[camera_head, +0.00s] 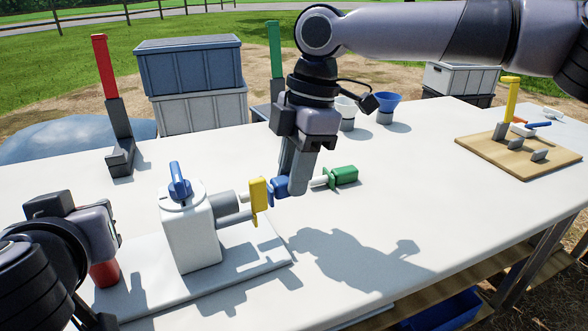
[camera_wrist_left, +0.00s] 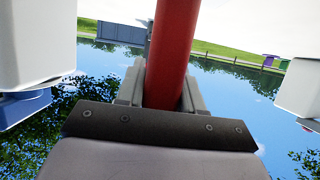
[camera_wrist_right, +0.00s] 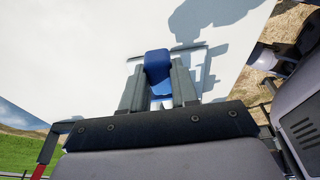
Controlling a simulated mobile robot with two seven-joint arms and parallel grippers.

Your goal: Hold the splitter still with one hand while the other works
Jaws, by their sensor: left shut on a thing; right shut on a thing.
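The splitter is a white box (camera_head: 190,235) with a blue knob (camera_head: 178,182) on top and a grey pipe on its right side, standing on a white base plate (camera_head: 255,262). A yellow part (camera_head: 259,195) sits by the pipe end. My left gripper (camera_wrist_left: 160,90) is shut on a red upright cylinder (camera_wrist_left: 174,45), which also shows left of the box in the head view (camera_head: 104,273). My right gripper (camera_head: 297,180) is shut on a blue part (camera_wrist_right: 158,68), right beside the yellow one. A green part (camera_head: 345,175) shows just right of it; whether these parts are joined is unclear.
A red post (camera_head: 105,70) and a green post (camera_head: 275,50) stand at the back. White (camera_head: 346,110) and blue (camera_head: 385,105) funnels stand behind my right gripper. A wooden board (camera_head: 500,160) with several holders lies far right. The front right of the table is clear.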

